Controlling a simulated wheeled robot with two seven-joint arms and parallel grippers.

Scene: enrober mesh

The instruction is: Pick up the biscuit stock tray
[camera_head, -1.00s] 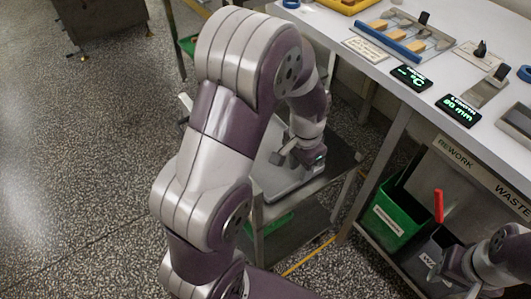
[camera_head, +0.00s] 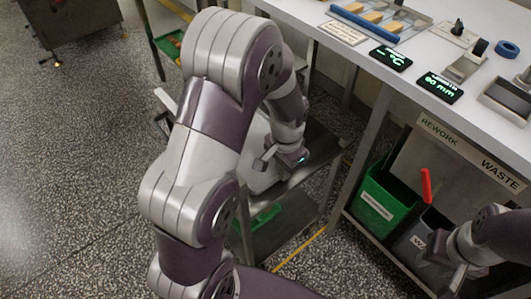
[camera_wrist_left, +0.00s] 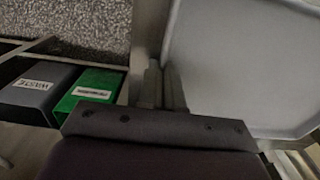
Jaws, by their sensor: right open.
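The biscuit stock tray is a pale grey shallow tray (camera_head: 258,182), partly hidden behind my left arm in the head view. It sits on a low metal stand. In the left wrist view the tray (camera_wrist_left: 245,65) fills the right side, with its raised rim running up the picture. My left gripper (camera_head: 262,161) is at the tray's right edge. In the wrist view its fingers (camera_wrist_left: 162,88) are close together at the rim. I cannot tell whether they are shut on it. My right gripper (camera_head: 440,250) is open near the waste bin, away from the tray.
A green bin (camera_head: 383,198) and a grey waste bin (camera_head: 418,238) stand under the white worktop (camera_head: 400,28). The worktop holds biscuits, displays and fixtures. Speckled floor (camera_head: 75,150) is open at left. A table leg (camera_head: 362,145) stands right of the stand.

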